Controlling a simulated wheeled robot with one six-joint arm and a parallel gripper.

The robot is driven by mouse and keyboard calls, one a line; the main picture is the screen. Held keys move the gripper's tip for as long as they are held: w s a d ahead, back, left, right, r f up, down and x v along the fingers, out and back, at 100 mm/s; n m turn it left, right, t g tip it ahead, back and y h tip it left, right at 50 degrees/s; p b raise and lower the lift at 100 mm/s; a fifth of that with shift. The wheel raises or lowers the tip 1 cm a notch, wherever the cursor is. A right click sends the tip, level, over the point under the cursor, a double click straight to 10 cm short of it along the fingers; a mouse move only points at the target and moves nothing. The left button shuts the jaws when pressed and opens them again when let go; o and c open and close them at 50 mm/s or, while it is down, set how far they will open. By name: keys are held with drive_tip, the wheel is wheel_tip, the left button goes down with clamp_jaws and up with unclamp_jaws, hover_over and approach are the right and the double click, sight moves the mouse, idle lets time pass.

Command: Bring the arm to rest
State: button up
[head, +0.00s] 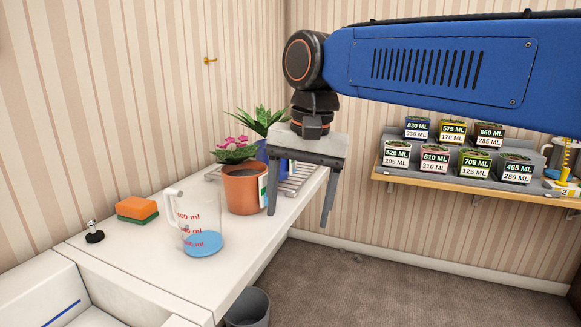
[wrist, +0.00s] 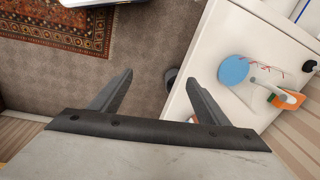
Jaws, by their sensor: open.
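My blue arm (head: 440,65) reaches in from the right in the head view, with my gripper (head: 298,200) pointing down near the front edge of the white counter (head: 125,260). The gripper is open and empty. In the wrist view its two fingers (wrist: 160,88) stand apart, with carpet and the counter edge below them. A clear measuring jug (head: 203,240) with blue liquid and red markings stands on the counter, left of the gripper; it also shows in the wrist view (wrist: 234,70). The gripper does not touch it. Part of the plants is hidden behind the gripper.
A pink-flowered plant in a terracotta pot (head: 243,190) and a leafy plant in a blue pot (head: 262,122) stand behind the jug. An orange sponge (head: 137,209) lies at left. A grey bin (head: 248,308) stands on the floor.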

drive_tip(key=s+d+f+n+t, duration=0.15)
drive_tip(key=d+f, duration=0.25)
drive_tip(key=d, duration=0.4)
drive_tip(key=s+d+f+m+t, duration=0.1)
drive_tip(key=s+d+f, duration=0.1)
drive_tip(key=d+f, duration=0.45)
drive_tip(key=s+d+f+n+t+h, duration=0.1)
drive_tip(key=s+d+f+n, duration=0.1)
drive_tip(key=s+d+f, duration=0.6)
drive_tip(key=d+f, duration=0.3)
drive_tip(key=d, duration=0.2)
drive_tip(key=shift+s+f+t, duration=0.2)
drive_tip(key=shift+t, duration=0.15)
